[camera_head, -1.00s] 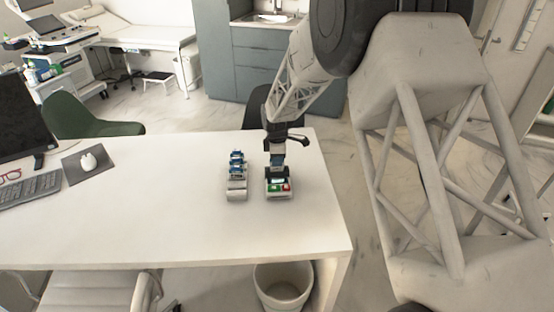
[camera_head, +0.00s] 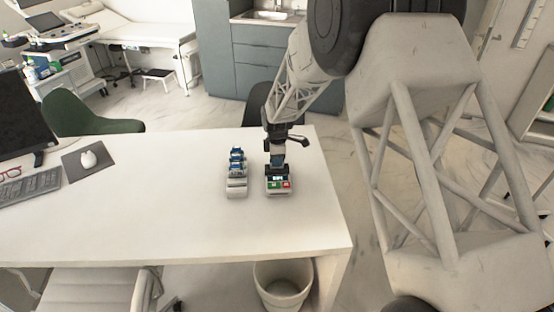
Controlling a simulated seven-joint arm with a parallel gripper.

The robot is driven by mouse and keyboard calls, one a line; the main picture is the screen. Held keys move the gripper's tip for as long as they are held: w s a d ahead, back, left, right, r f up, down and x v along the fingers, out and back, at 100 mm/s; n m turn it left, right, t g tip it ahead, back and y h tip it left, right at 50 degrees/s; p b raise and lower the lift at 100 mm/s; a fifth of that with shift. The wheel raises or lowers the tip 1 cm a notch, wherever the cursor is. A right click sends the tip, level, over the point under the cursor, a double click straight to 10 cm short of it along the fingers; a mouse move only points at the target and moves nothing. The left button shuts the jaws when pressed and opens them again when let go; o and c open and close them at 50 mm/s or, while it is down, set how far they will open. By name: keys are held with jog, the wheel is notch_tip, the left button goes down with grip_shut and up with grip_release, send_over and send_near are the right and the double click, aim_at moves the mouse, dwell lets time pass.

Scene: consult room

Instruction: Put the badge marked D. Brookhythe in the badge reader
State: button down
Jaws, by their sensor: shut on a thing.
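The badge reader (camera_head: 279,187) stands on the white desk, with a small dark display and a green and a red key on its front. My gripper (camera_head: 277,165) is directly above the back of the reader, pointing down. It is shut on a blue and white badge (camera_head: 277,157), which is mostly hidden between the fingers. The badge's lower edge is at the reader's top; I cannot tell how deep it sits in the reader. Its name is too small to read. Left of the reader, a grey rack (camera_head: 236,187) holds several blue badges (camera_head: 237,160).
The white desk (camera_head: 170,215) is clear in front of the rack and reader. A mouse (camera_head: 88,159) on a dark mat, a keyboard (camera_head: 30,188) and a monitor are at the left. A dark chair (camera_head: 258,105) is behind the desk, and a bin (camera_head: 283,290) is below its front edge.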

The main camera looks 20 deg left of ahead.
jog(key=c, duration=1)
grip_release()
jog(key=shift+o, duration=0.4)
jog(key=shift+o, duration=0.8)
jog(key=shift+r, duration=0.2)
jog(key=shift+r, duration=3.3)
jog(key=shift+r, duration=0.1)
